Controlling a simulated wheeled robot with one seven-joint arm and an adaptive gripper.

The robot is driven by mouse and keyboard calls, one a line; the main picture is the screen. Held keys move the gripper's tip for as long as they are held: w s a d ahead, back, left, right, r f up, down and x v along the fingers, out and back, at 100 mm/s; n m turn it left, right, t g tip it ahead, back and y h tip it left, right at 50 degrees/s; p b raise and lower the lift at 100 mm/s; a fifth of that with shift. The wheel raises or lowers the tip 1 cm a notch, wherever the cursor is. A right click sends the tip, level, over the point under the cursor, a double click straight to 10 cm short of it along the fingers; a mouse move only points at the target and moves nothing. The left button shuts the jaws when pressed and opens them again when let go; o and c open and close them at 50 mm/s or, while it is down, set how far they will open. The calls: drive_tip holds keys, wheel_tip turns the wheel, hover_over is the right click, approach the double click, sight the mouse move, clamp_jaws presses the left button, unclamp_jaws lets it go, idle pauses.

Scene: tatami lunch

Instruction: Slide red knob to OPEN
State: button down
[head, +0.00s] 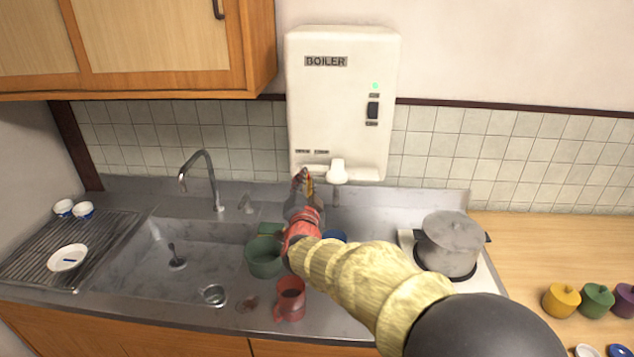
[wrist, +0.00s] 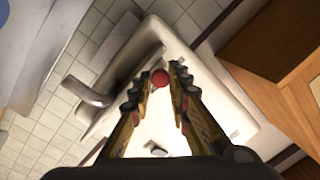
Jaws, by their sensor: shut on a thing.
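The white boiler (head: 340,85) hangs on the wall above the sink. The red knob (wrist: 158,78) shows as a small round red end between my fingertips in the wrist view. My gripper (head: 303,182) is at the lower left edge of the boiler, left of its white spout. In the wrist view my gripper (wrist: 156,84) has one ridged finger on each side of the knob and is shut on it. Two small labels (head: 312,151) sit above that spot, too small to read. The knob's slot is not clear in the head view.
A curved faucet (head: 203,178) stands to the left. Below are a green pot (head: 263,258), a red mug (head: 290,300) and, on the right, a lidded grey pot (head: 449,245).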

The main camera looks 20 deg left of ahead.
drive_tip(key=shift+s+a, duration=0.25)
drive_tip(key=shift+a, duration=0.65)
drive_tip(key=shift+r, duration=0.1)
drive_tip(key=c, duration=1.7)
unclamp_jaws()
drive_tip(key=shift+a, duration=0.2)
drive_tip(key=shift+o, duration=0.2)
drive_tip(key=shift+s+d, duration=0.1)
drive_tip(key=v, duration=1.1)
drive_tip(key=shift+s, duration=0.4)
